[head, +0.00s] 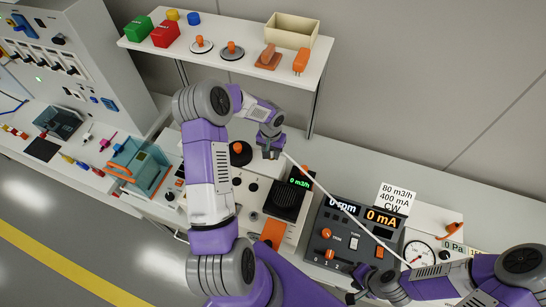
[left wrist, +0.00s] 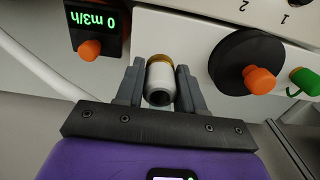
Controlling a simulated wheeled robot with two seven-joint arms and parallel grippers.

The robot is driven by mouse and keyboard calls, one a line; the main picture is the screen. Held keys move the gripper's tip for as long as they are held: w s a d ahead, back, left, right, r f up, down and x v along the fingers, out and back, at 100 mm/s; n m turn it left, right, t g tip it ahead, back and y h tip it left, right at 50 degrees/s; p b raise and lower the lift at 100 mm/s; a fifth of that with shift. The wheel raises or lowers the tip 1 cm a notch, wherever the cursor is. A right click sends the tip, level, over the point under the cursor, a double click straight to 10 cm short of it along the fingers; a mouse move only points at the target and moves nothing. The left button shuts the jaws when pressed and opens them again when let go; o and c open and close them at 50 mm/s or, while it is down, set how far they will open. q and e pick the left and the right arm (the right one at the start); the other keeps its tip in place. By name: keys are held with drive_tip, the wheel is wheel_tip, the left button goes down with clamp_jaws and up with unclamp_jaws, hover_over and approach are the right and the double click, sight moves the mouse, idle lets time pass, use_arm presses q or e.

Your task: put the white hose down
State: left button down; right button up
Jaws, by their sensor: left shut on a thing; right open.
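The white hose (head: 335,198) runs as a thin line from my left gripper (head: 270,153) down right towards the dark meter panel. In the left wrist view my left gripper (left wrist: 158,88) is shut on the hose's end fitting, a white cylinder with a brass-coloured rim (left wrist: 160,82). A white curved length of the hose (left wrist: 25,62) shows at the left of that view. My left gripper is by the instrument panel, near a black dial. My right gripper (head: 362,288) is open at the lower right, partly hidden by its own arm.
A black flow meter reading 0 m3/h (head: 298,184) and a black knob with an orange handle (head: 240,152) are close to my left gripper. A dark rpm/mA panel (head: 345,238) and a round gauge (head: 418,254) stand to the right. A white shelf (head: 215,62) is above.

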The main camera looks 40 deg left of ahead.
sight(272, 165)
use_arm(q)
drive_tip(key=shift+w+f, duration=0.15)
drive_tip(key=shift+f, duration=0.6)
wheel_tip(272, 165, down, 3)
drive_tip(key=shift+f, duration=0.1)
drive_tip(key=shift+f+b, duration=0.6)
drive_tip(key=shift+f, duration=0.05)
drive_tip(key=c, duration=0.7)
unclamp_jaws()
drive_tip(key=shift+r, duration=0.15)
